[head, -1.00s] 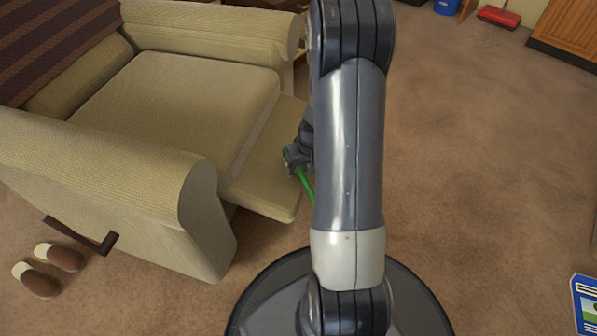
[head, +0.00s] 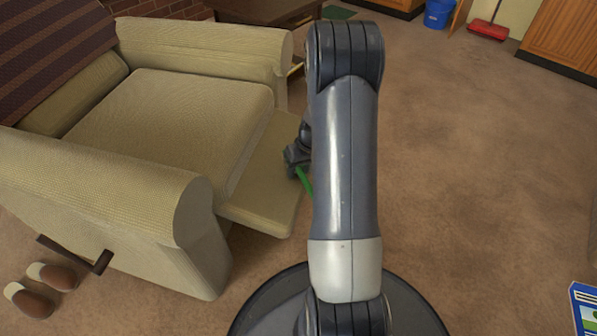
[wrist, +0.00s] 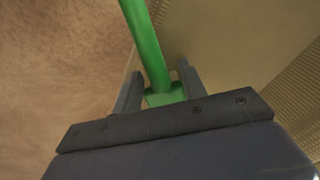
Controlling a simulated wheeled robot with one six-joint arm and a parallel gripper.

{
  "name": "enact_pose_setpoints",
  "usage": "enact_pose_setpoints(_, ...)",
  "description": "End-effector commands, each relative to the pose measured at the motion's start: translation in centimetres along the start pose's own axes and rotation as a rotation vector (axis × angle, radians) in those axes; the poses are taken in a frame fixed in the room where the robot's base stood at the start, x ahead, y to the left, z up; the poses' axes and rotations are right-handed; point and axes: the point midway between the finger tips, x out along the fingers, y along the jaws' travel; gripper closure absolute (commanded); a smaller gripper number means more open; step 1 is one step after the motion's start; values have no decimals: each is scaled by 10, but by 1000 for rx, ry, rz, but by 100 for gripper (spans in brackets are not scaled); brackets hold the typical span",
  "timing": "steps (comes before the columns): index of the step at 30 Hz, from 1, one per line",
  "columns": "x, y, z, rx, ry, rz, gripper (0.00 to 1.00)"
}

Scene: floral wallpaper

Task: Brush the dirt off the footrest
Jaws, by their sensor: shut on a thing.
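The beige footrest (head: 262,192) extends from the front of the armchair (head: 165,125) in the head view. It also shows in the wrist view (wrist: 215,40). My gripper (head: 293,163) is at the footrest's right edge, partly hidden by my arm. It is shut on a green tool (head: 304,181). In the wrist view the tool's green handle (wrist: 144,45) rises from between the fingers of my gripper (wrist: 160,88) to the top edge. Bristles are not visible. No dirt can be made out on the footrest, and whether the tool touches it cannot be told.
A pair of slippers (head: 40,290) lies on the carpet at the lower left, near the chair's dark lever (head: 75,255). A blue bucket (head: 438,14) and a red sweeper (head: 487,30) stand far back. A blue box (head: 586,306) is at the right edge.

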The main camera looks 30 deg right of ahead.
Motion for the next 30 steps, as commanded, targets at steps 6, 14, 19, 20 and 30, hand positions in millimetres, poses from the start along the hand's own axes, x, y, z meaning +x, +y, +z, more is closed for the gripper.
enact_pose_setpoints(6, -1, 13, -15, 2, 1, 0, 78)
enact_pose_setpoints(14, -2, 19, -22, 1, 0, 0, 78)
enact_pose_setpoints(19, 0, 28, -32, 1, 2, 1, 78)
enact_pose_setpoints(20, 0, 30, -34, 1, 1, 1, 78)
enact_pose_setpoints(30, 1, 41, -46, 1, 0, 0, 78)
